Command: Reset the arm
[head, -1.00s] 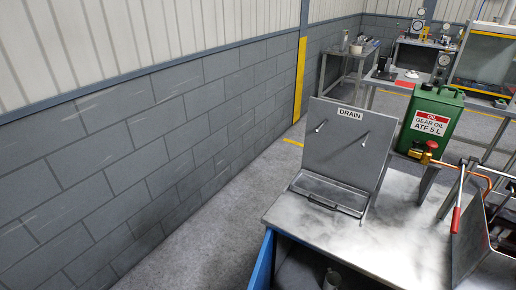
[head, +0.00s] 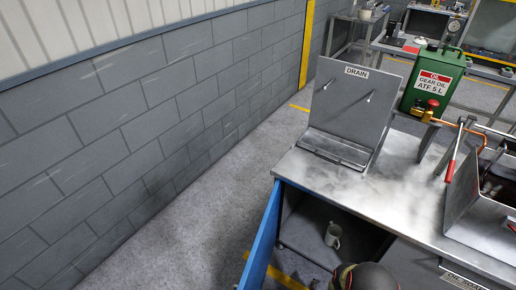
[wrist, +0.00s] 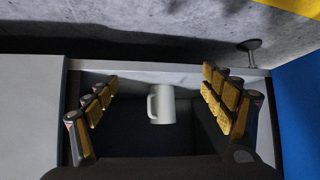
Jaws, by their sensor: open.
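My gripper (wrist: 160,80) is open in the wrist view, its yellow-padded fingers spread wide at left and right, with nothing between the pads. A white mug (wrist: 163,106) appears in the gap between them, farther off and apart from the fingers. A dark rounded part of my arm shows at the bottom edge of the head view, in front of the cabinet.
The blue cabinet door (head: 262,240) stands open at the left. The metal bench top (head: 345,192) carries a drain panel (head: 345,105), a green oil can (head: 433,85) and a steel box at right. A block wall (head: 130,125) runs along the left, with clear floor beside it.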

